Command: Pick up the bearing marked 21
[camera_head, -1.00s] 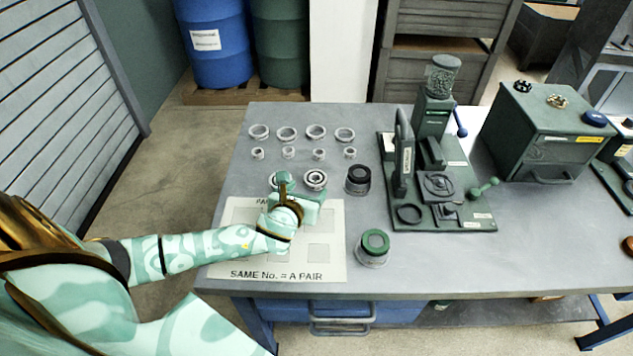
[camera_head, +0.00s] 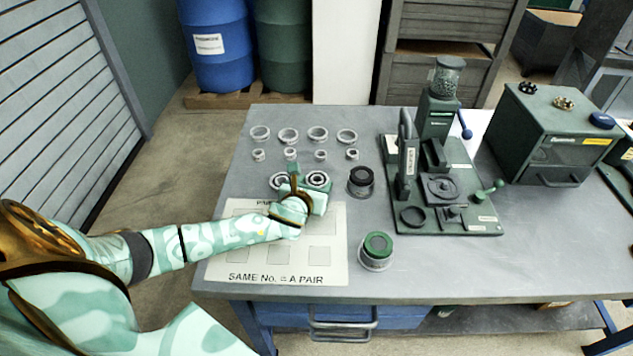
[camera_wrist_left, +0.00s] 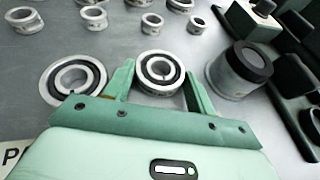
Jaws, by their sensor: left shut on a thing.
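Two dark-sealed bearings lie at the back edge of the paper sheet. The right bearing (camera_head: 318,180) is between the fingers of my left gripper (camera_head: 307,178). In the left wrist view this bearing (camera_wrist_left: 159,70) sits between the two green fingers of the gripper (camera_wrist_left: 158,82), which is shut on it. The other bearing (camera_head: 279,181) is just left of the gripper and apart from it in the left wrist view (camera_wrist_left: 73,79). No number is legible on either bearing. My right gripper is not in view.
Several pale rings (camera_head: 289,136) stand in rows behind the bearings. A jar with a dark top (camera_head: 361,182) is close to the right of the gripper. A green-topped jar (camera_head: 376,251) stands nearer the front.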

